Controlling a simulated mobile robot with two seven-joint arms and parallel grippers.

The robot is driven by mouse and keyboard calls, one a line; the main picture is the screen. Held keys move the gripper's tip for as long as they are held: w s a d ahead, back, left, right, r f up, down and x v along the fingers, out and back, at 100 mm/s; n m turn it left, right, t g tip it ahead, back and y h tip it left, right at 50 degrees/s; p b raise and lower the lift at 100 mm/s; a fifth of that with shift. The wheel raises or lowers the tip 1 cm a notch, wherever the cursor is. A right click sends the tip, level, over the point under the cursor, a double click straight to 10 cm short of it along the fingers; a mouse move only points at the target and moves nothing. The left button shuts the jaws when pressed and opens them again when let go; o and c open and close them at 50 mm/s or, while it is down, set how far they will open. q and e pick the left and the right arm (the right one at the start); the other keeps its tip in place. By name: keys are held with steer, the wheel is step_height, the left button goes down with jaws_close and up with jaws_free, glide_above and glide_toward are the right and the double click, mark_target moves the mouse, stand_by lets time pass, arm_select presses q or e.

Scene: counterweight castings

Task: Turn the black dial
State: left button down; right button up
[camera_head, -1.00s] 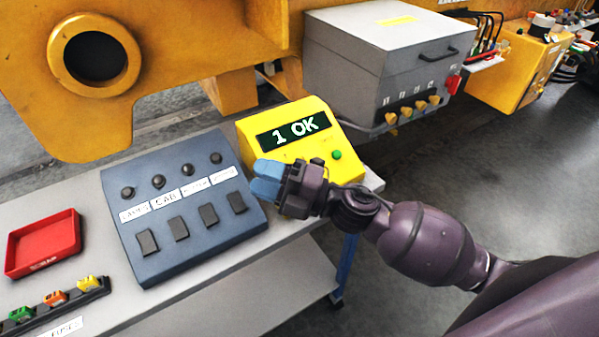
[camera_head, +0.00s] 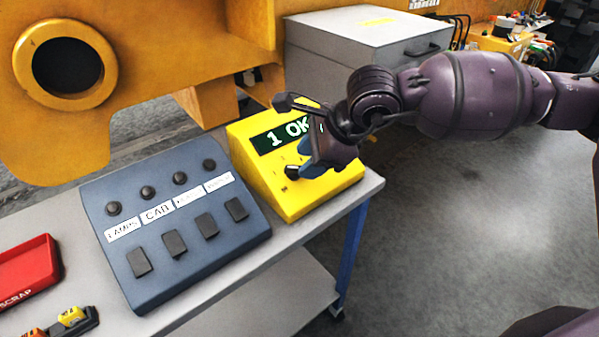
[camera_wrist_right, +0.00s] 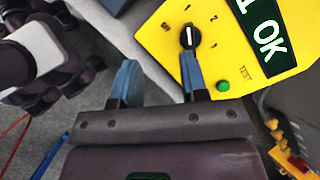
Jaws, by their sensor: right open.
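The black dial (camera_wrist_right: 190,37) is a small round knob with a white pointer mark, on the yellow test box (camera_wrist_right: 158,40) in the right wrist view. My right gripper (camera_wrist_right: 160,78) is open with blue fingers apart. In the wrist view the tip of its right finger appears right by the dial; contact cannot be told. The other finger is off the box's edge. My left gripper is not seen.
A green TEST button (camera_wrist_right: 223,86) and a display (camera_wrist_right: 262,35) reading "1 OK" are on the same box. A blue-grey switch panel (camera_head: 175,225) stands left of it. A red scrap tray (camera_head: 28,270) is further left. A grey lidded box (camera_head: 345,50) is behind.

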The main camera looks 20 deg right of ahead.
mark_target(298, 167)
steer(key=shift+t+h, duration=0.7)
steer(key=shift+h, duration=0.2)
steer(key=w+f, duration=0.3)
steer(key=f, duration=0.1)
steer(key=w+f+b, duration=0.1)
steer(key=w+f, duration=0.2)
steer(key=shift+w+f, duration=0.3)
steer(key=shift+f, duration=0.05)
steer(key=c, duration=0.6)
steer(key=shift+o, duration=0.2)
